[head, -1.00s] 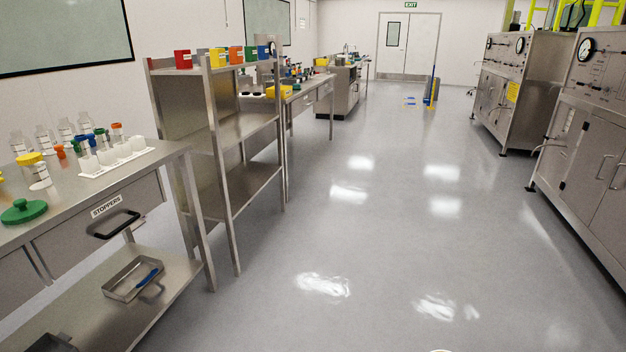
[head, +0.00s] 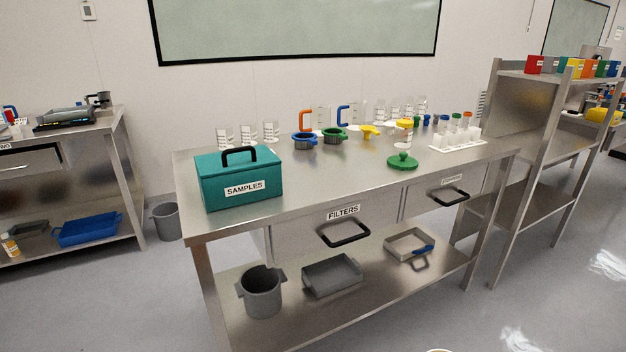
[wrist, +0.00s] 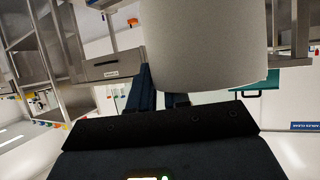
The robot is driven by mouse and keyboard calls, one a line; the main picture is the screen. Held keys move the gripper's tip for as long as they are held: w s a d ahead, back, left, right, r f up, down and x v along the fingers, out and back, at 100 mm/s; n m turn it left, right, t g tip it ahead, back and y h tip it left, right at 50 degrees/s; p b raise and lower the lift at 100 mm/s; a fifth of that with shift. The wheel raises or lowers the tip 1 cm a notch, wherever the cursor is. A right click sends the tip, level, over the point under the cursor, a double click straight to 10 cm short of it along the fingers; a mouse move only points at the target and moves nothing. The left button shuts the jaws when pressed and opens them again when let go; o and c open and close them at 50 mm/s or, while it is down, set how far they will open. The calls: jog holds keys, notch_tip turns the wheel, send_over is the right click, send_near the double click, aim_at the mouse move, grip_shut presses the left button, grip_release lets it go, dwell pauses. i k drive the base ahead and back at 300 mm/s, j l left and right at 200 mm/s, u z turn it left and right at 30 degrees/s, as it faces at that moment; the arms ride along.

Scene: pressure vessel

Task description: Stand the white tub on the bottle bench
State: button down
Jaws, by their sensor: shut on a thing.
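The white tub (wrist: 205,45) fills the upper middle of the wrist view as a large pale cylinder. My gripper (wrist: 162,98) is shut on it, with two dark blue fingers reaching up to its near side. The tub hides the finger ends in part. In the head view my gripper is not visible; only a thin white rim shows at the bottom edge, and I cannot tell if it is the tub. A steel bench with bottles (head: 330,180) stands in the middle of the head view, apart from the tub.
On the bench are a teal SAMPLES box (head: 240,178), a green lid (head: 402,162), a white tube rack (head: 458,142), small bottles and colored funnels. A steel shelf (head: 545,130) stands at right; a grey bin (head: 165,222) at left.

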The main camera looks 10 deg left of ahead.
aim_at(362, 170)
jog(key=i+u, duration=0.2)
jog(key=u, duration=0.15)
jog(key=i+l+u, duration=0.1)
jog(key=u, duration=0.25)
jog(key=i+l+u, duration=0.15)
jog(key=i+u, duration=0.2)
